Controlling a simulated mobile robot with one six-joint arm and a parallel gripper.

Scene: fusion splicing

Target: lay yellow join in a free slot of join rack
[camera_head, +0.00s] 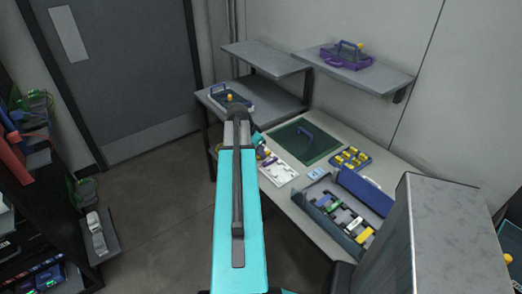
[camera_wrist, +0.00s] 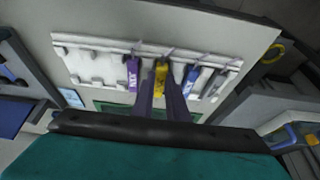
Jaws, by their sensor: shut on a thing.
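The yellow join (camera_wrist: 161,74) is between the fingers of my gripper (camera_wrist: 161,90) in the wrist view. My gripper is shut on it. The join rack (camera_wrist: 98,62) is a white slotted tray. The yellow join is over or at its slots, between a purple join (camera_wrist: 132,74) and a blue join (camera_wrist: 190,78); I cannot tell whether it touches the rack. Slots on the rack's left side look empty. In the head view the rack (camera_head: 280,174) lies on the bench, just right of my arm, which hides the yellow join.
A green mat (camera_head: 290,142) lies behind the rack on the bench (camera_head: 292,205). A blue tray with several yellow pieces (camera_head: 351,158) is to the right. An open blue case (camera_head: 366,194) with tools stands at the front. Shelves (camera_head: 357,72) hang above.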

